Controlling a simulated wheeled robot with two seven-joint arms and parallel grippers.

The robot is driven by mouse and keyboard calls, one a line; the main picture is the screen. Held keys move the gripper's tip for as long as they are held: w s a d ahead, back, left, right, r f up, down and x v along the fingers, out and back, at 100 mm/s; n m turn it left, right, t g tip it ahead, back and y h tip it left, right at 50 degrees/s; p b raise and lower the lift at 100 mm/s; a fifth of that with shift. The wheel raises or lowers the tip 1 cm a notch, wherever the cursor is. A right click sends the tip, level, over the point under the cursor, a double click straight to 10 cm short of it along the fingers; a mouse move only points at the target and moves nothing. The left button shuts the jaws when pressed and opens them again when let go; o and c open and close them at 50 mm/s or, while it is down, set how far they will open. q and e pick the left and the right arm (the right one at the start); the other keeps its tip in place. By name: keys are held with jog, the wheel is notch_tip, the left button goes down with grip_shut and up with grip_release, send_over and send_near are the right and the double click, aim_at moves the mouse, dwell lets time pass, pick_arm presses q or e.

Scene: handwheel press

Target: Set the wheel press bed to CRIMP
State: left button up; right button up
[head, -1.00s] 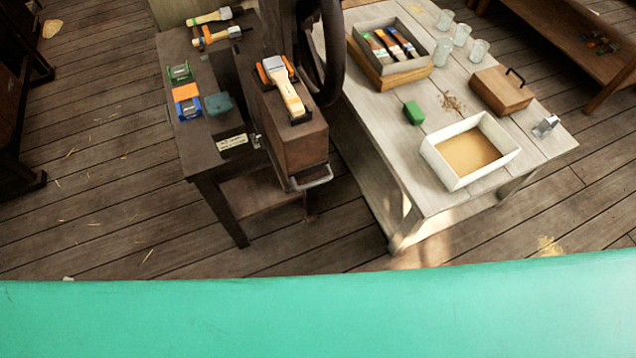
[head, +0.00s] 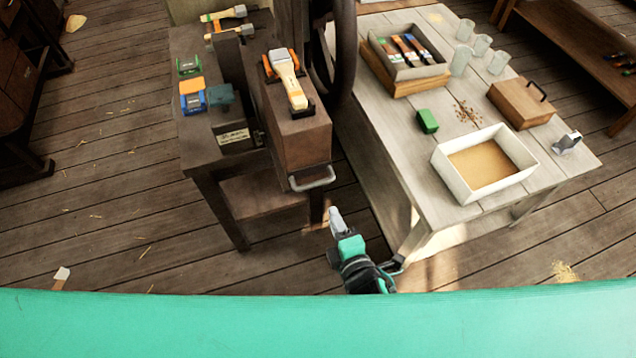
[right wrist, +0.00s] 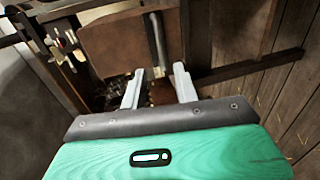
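The press bed (head: 300,140) is a dark wooden block with a grey metal handle (head: 312,180) on its near end. A wooden-handled tool with orange-sided clamps (head: 289,83) sits on top. The dark handwheel (head: 345,55) stands behind it, partly cut off. A pale label plate (head: 235,137) is on the stand beside the bed, its writing too small to read. My right gripper (head: 334,213) is below and in front of the handle, apart from it. In the right wrist view its fingers (right wrist: 158,84) are spread and empty, with the handle bar (right wrist: 158,42) ahead between them. My left gripper is out of view.
On the right, a pale table (head: 410,150) holds a tool box, jars, a wooden case, a green block (head: 427,121) and a white tray (head: 455,185). Open floor lies in front.

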aim_at(318, 185)
jog(key=p+x, duration=0.2)
jog(key=x, duration=1.1)
jog(key=shift+w+f, duration=0.1)
grip_shut()
